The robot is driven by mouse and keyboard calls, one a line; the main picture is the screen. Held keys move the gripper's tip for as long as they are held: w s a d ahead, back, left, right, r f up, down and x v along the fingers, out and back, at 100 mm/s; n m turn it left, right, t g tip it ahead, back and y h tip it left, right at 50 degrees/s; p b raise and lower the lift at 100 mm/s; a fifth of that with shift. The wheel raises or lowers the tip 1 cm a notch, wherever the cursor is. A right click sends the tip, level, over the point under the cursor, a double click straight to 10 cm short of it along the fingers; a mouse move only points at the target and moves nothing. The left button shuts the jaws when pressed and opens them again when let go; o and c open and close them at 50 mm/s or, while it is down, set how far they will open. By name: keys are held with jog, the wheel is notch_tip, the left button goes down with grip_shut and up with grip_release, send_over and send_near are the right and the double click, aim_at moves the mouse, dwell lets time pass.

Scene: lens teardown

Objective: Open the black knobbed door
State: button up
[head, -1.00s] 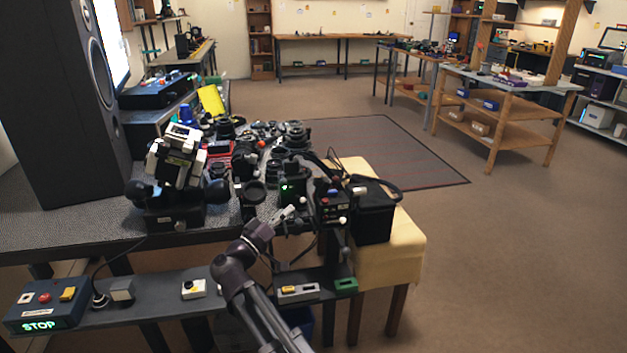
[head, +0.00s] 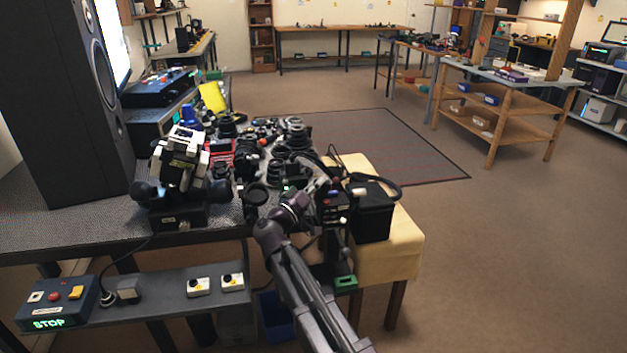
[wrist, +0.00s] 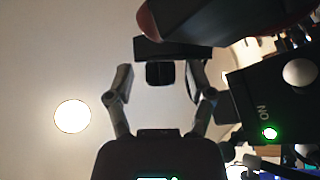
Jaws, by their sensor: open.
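My gripper (head: 296,201) is at the right end of the cluttered bench, just left of a small black box with coloured knobs (head: 336,213). In the wrist view my gripper (wrist: 161,88) has its two fingers spread apart. A small black block (wrist: 160,73) shows between the fingers, below a dark bar (wrist: 172,49); I cannot tell whether it is touched or is a door knob. A black panel (wrist: 248,100) with a white knob (wrist: 298,72) and a lit green ON light (wrist: 270,133) is right of the fingers. I cannot make out the door's edges.
Lenses and camera parts (head: 292,137) crowd the bench behind my gripper. A black bin (head: 374,215) stands on a yellow-covered stand (head: 405,245) to the right. A dark rounded part with a reddish tip (wrist: 148,20) hangs close above the fingers. Open floor lies farther right.

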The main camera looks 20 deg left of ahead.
jog(key=shift+w, duration=0.1)
jog(key=shift+d, duration=0.1)
grip_shut()
dwell(0.3)
jog(key=shift+a+f+n+t+b, duration=0.2)
jog(key=shift+f+n+t+b, duration=0.25)
jog(key=shift+b, duration=0.65)
jog(key=n+t+b, duration=0.1)
jog(key=a+n+t+y+b, duration=0.1)
jog(key=n+t+b, duration=0.1)
jog(key=s+n+t+y+b, duration=0.1)
jog(key=n+b, duration=0.1)
jog(key=shift+a+f, duration=0.15)
jog(key=shift+f, duration=0.1)
